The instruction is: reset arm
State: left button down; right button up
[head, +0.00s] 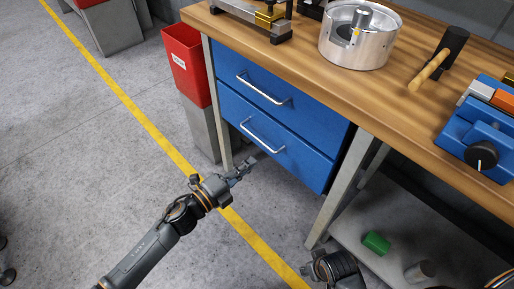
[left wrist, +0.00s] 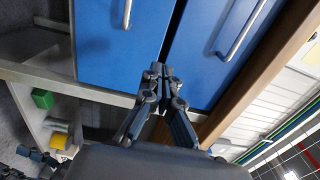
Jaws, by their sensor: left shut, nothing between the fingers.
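My left gripper (head: 246,166) is in front of the workbench's lower blue drawer (head: 262,132), a little below its handle. In the left wrist view its fingers (left wrist: 159,72) are together with nothing between them, and the drawer fronts (left wrist: 120,40) lie beyond the tips. The upper blue drawer (head: 285,92) is closed, and the lower one looks closed too.
The wooden bench top (head: 300,65) carries a metal housing (head: 352,45), a mallet (head: 440,60) and a blue device (head: 480,135). A red bin (head: 187,68) stands left of the bench. A green block (head: 376,242) lies on the lower shelf.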

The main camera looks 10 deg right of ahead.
pick_arm(q)
jog(key=shift+a, duration=0.15)
